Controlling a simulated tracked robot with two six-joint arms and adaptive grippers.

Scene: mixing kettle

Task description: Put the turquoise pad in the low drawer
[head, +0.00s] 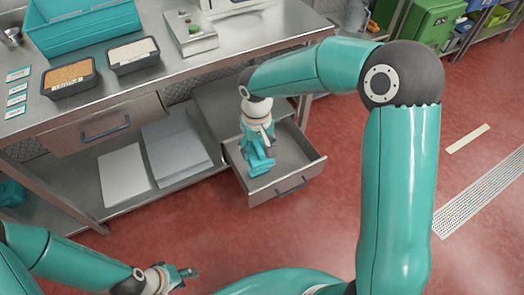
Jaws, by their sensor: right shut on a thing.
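The low drawer (296,158) is pulled open under the bench, right of the middle of the lower shelf. My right gripper (260,158) points down into the open drawer from above. It is shut on a small turquoise thing, which I take to be the turquoise pad. The pad is hard to tell apart from my teal fingers, and I cannot tell whether it touches the drawer floor. My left gripper (184,273) is low in front of the bench, away from the drawer, and looks empty. Its finger opening is too small to judge.
A closed upper drawer (105,124) sits under the bench top at left. Grey flat panels (178,147) lie on the lower shelf. On the bench stand a turquoise bin (85,32), two ingredient trays (133,56) and a scale (190,30). The red floor (285,235) in front is clear.

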